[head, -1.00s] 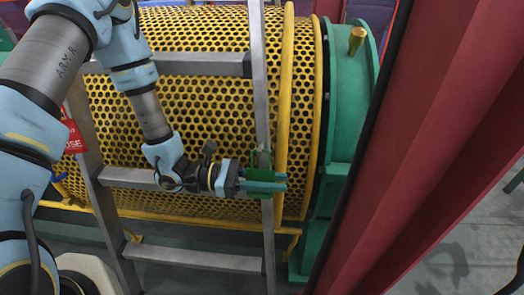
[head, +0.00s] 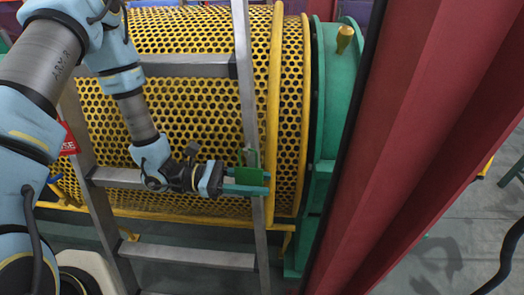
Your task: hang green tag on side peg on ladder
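The green tag (head: 249,177), with a green loop at its top, is at the ladder's right rail. My gripper (head: 247,181) points right, and its teal fingers appear shut on the tag, one above and one below in the picture. The fingers overlap the rail in the picture. The ladder (head: 243,75) is grey metal and leans in front of the yellow perforated guard. I cannot make out the side peg; it may be hidden behind the tag and fingers. Whether the loop touches the rail or a peg cannot be told.
The yellow perforated guard (head: 190,110) lies close behind the ladder. A green end housing (head: 338,110) with a brass knob (head: 344,38) stands right of it. A large red beam (head: 440,110) fills the right. A red sign (head: 68,141) is partly hidden at the left.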

